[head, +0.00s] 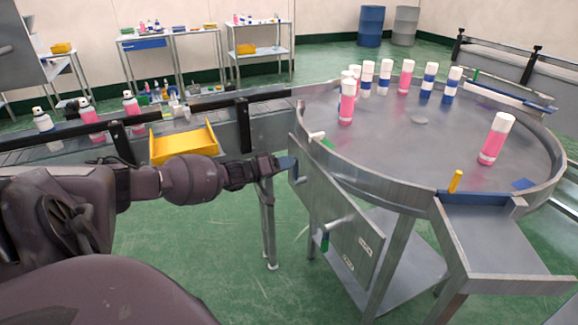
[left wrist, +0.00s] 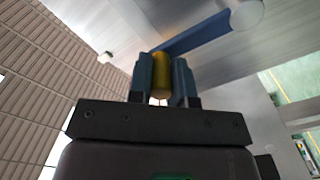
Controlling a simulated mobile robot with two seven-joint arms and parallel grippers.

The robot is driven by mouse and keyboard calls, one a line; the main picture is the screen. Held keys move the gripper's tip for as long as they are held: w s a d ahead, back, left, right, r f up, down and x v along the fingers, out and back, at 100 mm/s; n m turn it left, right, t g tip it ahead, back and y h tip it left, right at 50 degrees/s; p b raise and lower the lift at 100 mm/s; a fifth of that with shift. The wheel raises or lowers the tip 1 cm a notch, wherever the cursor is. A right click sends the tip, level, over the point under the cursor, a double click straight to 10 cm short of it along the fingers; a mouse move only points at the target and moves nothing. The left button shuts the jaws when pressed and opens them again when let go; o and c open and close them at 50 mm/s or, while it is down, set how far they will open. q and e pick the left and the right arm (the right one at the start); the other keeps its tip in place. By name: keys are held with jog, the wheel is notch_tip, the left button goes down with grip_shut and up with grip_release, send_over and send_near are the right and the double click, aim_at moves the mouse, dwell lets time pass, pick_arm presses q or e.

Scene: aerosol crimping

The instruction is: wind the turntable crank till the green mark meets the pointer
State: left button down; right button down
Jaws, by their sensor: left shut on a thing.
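The round metal turntable (head: 420,150) stands at the right with several pink-and-white and blue-and-white cans on it. My left gripper (head: 287,163) is at its left side, against the slanted metal panel (head: 345,225). In the left wrist view my left gripper (left wrist: 161,78) is shut on a yellow cylindrical crank handle (left wrist: 161,75). A blue crank arm (left wrist: 200,35) runs from it to a round grey hub (left wrist: 247,14). In the head view the gripper hides the handle. A small green piece (head: 476,75) shows at the far rim; I cannot tell whether it is the mark. My right gripper is out of view.
A yellow peg (head: 455,181) stands at the near rim above a metal chute (head: 505,235). A conveyor (head: 225,120) with several cans and a yellow bin (head: 184,142) lie left. Green floor is open below.

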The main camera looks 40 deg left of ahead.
pick_arm(q)
jog(key=shift+f, duration=0.2)
jog(key=c, duration=1)
grip_release()
jog(key=shift+r, duration=0.1)
jog(key=shift+c, duration=0.2)
jog(key=p+v, duration=0.1)
jog(key=v, duration=0.9)
jog(key=shift+s+a, duration=0.15)
jog(key=shift+s, duration=0.2)
